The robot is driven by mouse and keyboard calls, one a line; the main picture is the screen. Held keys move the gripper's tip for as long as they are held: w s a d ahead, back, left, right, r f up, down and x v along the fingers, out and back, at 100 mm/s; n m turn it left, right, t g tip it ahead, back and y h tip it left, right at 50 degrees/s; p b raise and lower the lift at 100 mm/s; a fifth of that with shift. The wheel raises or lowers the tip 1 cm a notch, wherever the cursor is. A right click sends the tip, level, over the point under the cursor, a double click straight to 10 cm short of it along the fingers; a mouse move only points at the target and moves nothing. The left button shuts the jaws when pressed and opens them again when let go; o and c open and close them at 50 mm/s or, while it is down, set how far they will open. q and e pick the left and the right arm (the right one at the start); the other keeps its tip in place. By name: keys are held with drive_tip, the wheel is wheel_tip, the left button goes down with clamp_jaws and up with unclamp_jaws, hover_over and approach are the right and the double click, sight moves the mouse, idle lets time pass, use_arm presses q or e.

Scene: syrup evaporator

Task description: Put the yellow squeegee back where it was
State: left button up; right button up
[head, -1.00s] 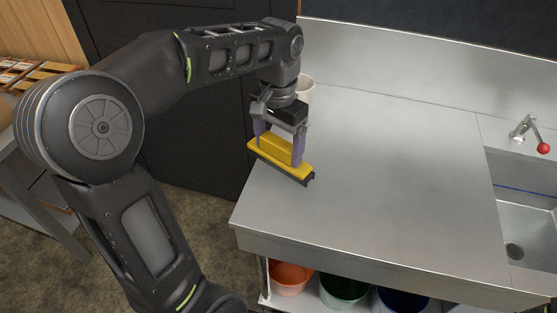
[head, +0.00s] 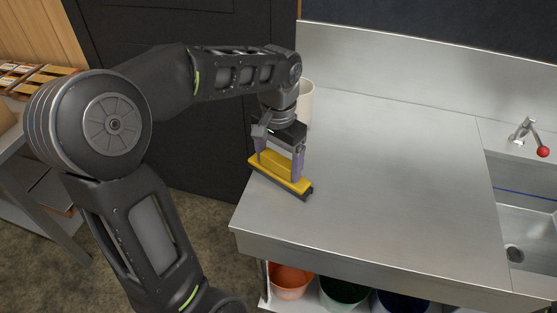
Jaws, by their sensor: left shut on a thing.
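The yellow squeegee (head: 278,173) has a long yellow body with a dark strip along its lower edge. It is at the left end of the steel counter (head: 390,170), lying lengthwise from upper left to lower right. My left gripper (head: 279,168) points down and is shut on the squeegee, with its purple-grey fingers at the yellow body. The squeegee is at or just above the counter top; I cannot tell whether it touches. My right gripper is not in view.
A pale cup-like container (head: 305,103) stands behind my left wrist, partly hidden. A sink (head: 527,205) with a red-knobbed tap (head: 530,135) is at the right. Orange (head: 290,281), green (head: 344,291) and blue (head: 402,302) buckets sit below. The counter's middle is clear.

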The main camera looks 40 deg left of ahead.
sight(279, 159)
use_arm(q)
drive_tip(key=o, duration=1.2)
drive_tip(key=shift+f, duration=0.1)
drive_tip(key=shift+o, duration=0.2)
drive_tip(key=shift+r, duration=0.25)
wheel_tip(279, 159, up, 9)
drive_tip(key=shift+p, duration=0.4)
wheel_tip(279, 159, up, 3)
drive_tip(key=p, duration=0.3)
drive_tip(key=shift+f, duration=0.1)
